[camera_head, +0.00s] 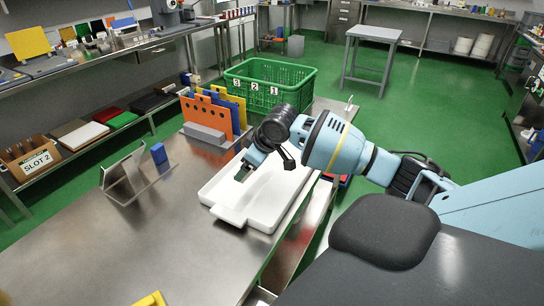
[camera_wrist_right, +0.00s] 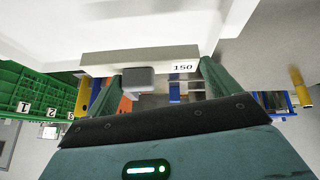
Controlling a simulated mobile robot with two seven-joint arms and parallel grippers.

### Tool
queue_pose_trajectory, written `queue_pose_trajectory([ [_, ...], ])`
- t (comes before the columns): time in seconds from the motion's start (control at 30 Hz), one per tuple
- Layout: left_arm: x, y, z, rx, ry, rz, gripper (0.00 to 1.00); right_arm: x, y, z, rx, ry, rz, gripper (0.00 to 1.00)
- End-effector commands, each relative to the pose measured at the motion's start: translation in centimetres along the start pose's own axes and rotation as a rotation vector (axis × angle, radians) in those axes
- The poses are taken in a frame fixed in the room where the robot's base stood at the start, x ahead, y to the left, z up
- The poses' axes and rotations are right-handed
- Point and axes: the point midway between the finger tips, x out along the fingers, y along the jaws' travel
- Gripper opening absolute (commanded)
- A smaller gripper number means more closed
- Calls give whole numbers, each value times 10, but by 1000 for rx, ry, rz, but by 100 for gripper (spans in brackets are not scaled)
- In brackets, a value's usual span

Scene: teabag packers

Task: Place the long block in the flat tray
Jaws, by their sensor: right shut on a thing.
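The flat tray (camera_head: 290,205) is white and shallow and lies on the steel table; its white surface also fills the top of the right wrist view (camera_wrist_right: 200,22). My right gripper (camera_head: 242,174) is over the left part of the tray, pointing down. In the right wrist view its green fingers (camera_wrist_right: 162,76) are shut on the long block (camera_wrist_right: 135,59), a pale bar with a "150" label. The block is close to the tray's white surface; whether it touches cannot be told. In the head view the block is hidden or too small to tell. My left gripper is out of view.
A rack of orange, blue and yellow boards (camera_head: 208,117) and a green crate (camera_head: 270,85) stand behind the tray. A metal stand (camera_head: 128,178) and a blue block (camera_head: 158,153) are to the left.

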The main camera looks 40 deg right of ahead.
Motion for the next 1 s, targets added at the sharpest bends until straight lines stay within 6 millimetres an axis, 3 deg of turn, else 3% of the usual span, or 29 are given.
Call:
queue_pose_trajectory([
  [0.03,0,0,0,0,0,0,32,0,18,2,-4,2,-3,64],
  [0.1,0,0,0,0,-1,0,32,-1,34,3,-18,5,-12,64],
  [0.3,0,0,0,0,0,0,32,-3,58,6,-35,7,-21,64],
  [0.5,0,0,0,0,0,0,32,0,59,9,-39,6,-23,64],
  [0.8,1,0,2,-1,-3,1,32,35,52,31,-38,3,-23,64],
  [1.0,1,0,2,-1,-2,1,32,40,52,33,-39,6,-22,64],
])
